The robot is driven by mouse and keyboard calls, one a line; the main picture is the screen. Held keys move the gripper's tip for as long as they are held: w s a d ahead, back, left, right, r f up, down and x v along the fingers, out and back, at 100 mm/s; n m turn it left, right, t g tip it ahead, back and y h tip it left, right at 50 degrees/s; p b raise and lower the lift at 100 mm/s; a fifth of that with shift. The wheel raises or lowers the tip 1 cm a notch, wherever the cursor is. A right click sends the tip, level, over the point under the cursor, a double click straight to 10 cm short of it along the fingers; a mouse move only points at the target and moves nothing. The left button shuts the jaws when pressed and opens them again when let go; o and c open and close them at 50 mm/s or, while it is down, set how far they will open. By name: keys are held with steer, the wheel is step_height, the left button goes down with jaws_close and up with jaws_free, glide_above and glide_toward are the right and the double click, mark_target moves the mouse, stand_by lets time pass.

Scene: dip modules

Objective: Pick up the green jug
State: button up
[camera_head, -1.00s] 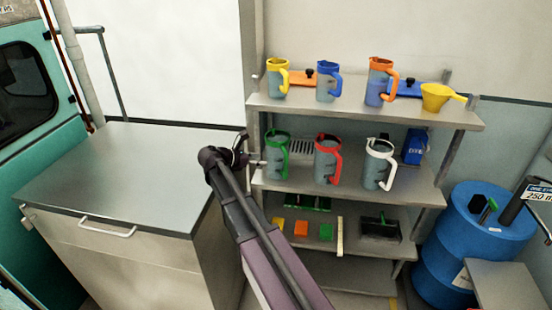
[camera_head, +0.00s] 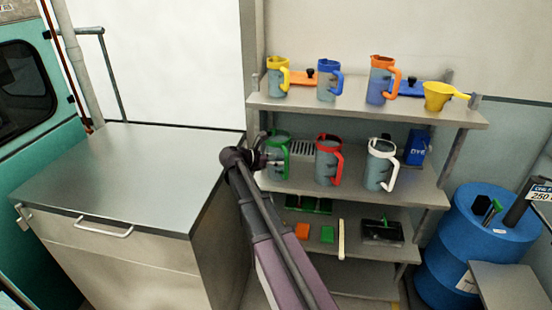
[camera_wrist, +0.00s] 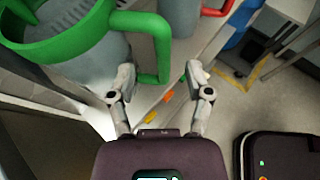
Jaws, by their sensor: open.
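The green jug (camera_head: 281,148), a grey see-through body with a green rim and handle, stands on the middle shelf in the head view, its left side partly hidden by my gripper (camera_head: 262,157). In the wrist view the jug (camera_wrist: 88,58) fills the upper left, with its handle (camera_wrist: 162,50) reaching down toward the space between my fingers. My gripper (camera_wrist: 161,76) is open there, one finger on each side of the handle's lower end. I cannot tell whether either finger touches it.
The red jug (camera_head: 328,163) stands close to the right, then the white jug (camera_head: 379,165). The upper shelf (camera_head: 350,112) overhangs with more jugs and a yellow funnel (camera_head: 440,97). A bare-topped metal cabinet (camera_head: 120,170) is left; a blue drum (camera_head: 470,245) is right.

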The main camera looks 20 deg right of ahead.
mark_target(287, 161)
steer(key=b+x, duration=0.2)
steer(key=x, duration=0.3)
steer(key=shift+f, duration=0.15)
stand_by(0.5)
jaws_close()
